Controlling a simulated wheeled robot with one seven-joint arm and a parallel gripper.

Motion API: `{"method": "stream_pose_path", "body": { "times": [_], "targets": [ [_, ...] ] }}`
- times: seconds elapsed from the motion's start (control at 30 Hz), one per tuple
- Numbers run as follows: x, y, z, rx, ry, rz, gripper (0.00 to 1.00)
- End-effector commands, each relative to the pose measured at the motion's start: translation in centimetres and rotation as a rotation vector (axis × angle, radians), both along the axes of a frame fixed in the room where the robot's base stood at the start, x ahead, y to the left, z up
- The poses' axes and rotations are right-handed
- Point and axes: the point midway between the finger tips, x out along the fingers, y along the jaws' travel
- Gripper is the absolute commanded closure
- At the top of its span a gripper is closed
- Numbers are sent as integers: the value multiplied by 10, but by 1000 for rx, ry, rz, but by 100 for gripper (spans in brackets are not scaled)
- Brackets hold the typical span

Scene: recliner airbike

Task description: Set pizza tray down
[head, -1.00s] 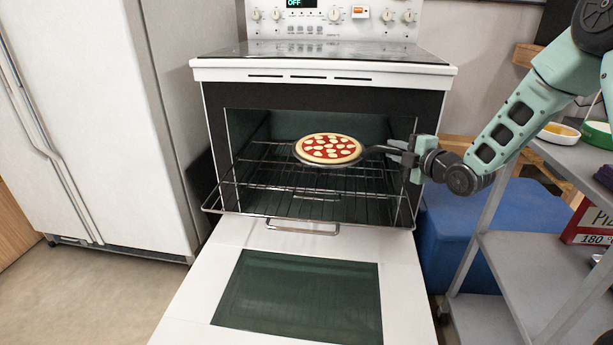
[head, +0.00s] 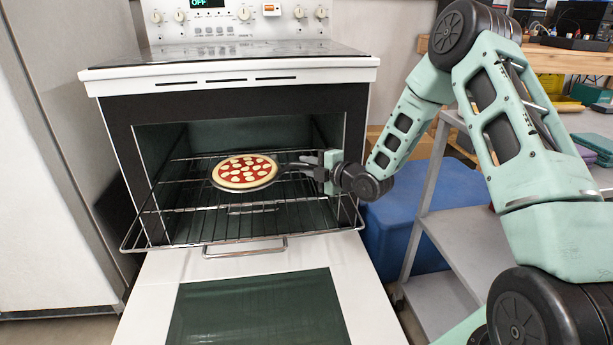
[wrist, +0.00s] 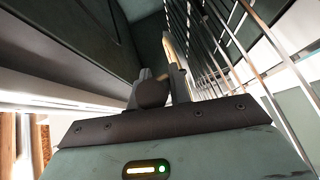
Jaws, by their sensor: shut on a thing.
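The pizza (head: 244,171) lies on a dark round tray (head: 216,185) with a handle (head: 298,167) pointing right. The tray is inside the open oven, at or just above the wire rack (head: 180,222); I cannot tell whether it touches. My gripper (head: 312,169) is shut on the tray's handle, at the right of the oven opening. In the wrist view my gripper (wrist: 160,92) holds the dark handle, and the tray is seen edge-on beyond the fingers, mostly hidden.
The oven door (head: 240,265) is folded down in front. The oven's right side wall is close to my gripper. A blue bin (head: 405,215) and a grey shelf unit (head: 470,230) stand to the right. A white fridge (head: 50,180) stands on the left.

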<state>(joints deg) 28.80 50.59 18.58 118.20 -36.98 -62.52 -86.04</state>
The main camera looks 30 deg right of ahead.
Motion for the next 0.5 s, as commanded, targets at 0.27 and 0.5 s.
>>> {"method": "stream_pose_path", "body": {
  "times": [0.27, 0.5],
  "targets": [
    [1, 0, -21, 2, -5, 0, 100],
    [1, 0, -26, 0, -3, 1, 100]
  ]
}}
